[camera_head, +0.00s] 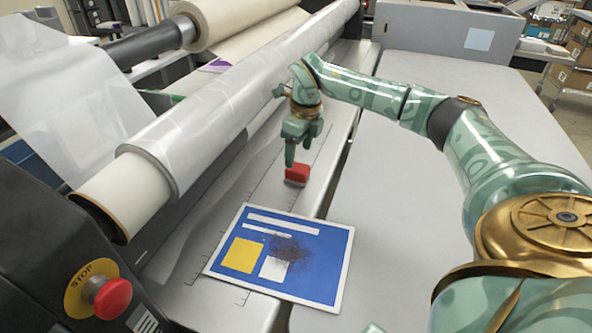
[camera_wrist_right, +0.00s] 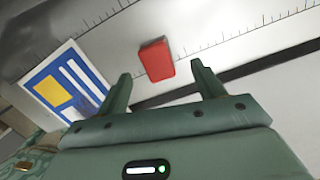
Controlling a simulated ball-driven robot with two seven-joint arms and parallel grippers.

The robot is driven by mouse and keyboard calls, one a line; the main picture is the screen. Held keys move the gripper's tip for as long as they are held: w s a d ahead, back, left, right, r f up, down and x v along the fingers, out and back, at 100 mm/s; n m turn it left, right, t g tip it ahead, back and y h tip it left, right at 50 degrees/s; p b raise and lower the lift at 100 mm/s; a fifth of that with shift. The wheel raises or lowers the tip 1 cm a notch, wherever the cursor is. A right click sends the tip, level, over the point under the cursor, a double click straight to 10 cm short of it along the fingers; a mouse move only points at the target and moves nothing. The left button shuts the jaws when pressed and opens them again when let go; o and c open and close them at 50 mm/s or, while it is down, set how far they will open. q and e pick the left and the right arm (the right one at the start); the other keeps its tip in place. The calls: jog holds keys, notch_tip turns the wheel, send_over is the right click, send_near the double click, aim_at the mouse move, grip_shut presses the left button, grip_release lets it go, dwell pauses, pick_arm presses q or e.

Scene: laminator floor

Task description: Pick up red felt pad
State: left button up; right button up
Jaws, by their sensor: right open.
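The red felt pad (camera_head: 297,174) is a small red block lying on the grey laminator bed, just beyond the blue printed sheet. My right gripper (camera_head: 291,155) is above it, fingers pointing down. In the right wrist view the red felt pad (camera_wrist_right: 157,60) lies ahead of the fingertips, between their lines. My right gripper (camera_wrist_right: 163,82) is open there, with nothing between its fingers. My left gripper is in neither view.
A blue printed sheet (camera_head: 335,262) with yellow and white patches and a dark speckled smudge lies on the bed nearby. A large film roll (camera_head: 215,120) runs along the left. A red stop button (camera_head: 112,298) is at lower left. The grey table on the right (camera_head: 400,200) is clear.

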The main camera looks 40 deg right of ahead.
aim_at(297, 167)
jog(key=shift+f, duration=0.55)
jog(key=f, duration=0.1)
jog(key=f+b, duration=0.1)
jog(key=f, duration=0.3)
jog(key=shift+a+b, duration=0.3)
jog(key=shift+b, duration=0.1)
jog(key=shift+r, duration=0.1)
jog(key=shift+c, duration=0.9)
jog(key=c, duration=0.9)
